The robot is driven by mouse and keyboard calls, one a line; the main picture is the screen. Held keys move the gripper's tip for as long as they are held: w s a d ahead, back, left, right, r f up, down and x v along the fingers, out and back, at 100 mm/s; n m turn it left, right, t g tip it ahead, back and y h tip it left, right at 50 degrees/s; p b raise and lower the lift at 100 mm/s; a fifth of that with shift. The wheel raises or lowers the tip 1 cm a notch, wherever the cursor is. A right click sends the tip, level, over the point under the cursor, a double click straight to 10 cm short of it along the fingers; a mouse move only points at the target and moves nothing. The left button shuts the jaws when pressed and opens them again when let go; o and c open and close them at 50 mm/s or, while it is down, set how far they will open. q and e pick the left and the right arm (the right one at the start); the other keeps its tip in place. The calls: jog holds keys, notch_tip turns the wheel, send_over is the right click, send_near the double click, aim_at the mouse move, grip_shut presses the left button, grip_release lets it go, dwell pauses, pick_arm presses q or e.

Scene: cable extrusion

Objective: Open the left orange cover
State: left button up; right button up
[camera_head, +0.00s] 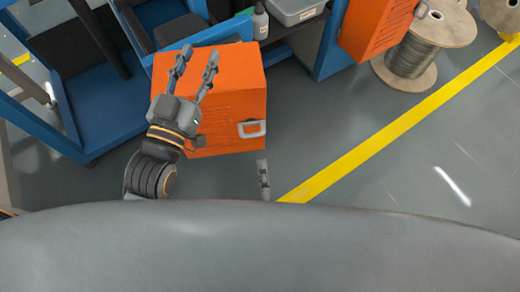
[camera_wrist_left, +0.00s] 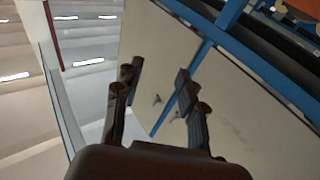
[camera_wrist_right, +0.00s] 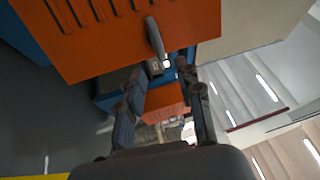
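The left orange cover (camera_head: 237,97) is a boxy lid with a grey handle (camera_head: 252,128) on its lower right side. It looks closed, though I cannot see all its edges. My left gripper (camera_head: 199,55) is above the cover in the head view, its two fingers apart and empty. My right gripper (camera_wrist_right: 160,73) is open in the right wrist view; the orange cover fills the top there, and the handle (camera_wrist_right: 155,38) stands just beyond the fingertips, not gripped. In the head view only a piece of the right gripper (camera_head: 263,178) shows, below the handle.
A second orange cover (camera_head: 378,27) stands at the upper right, beside a cable spool (camera_head: 410,55). Blue machine frame (camera_head: 45,120) lies to the left.

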jog(key=shift+v, duration=1.1)
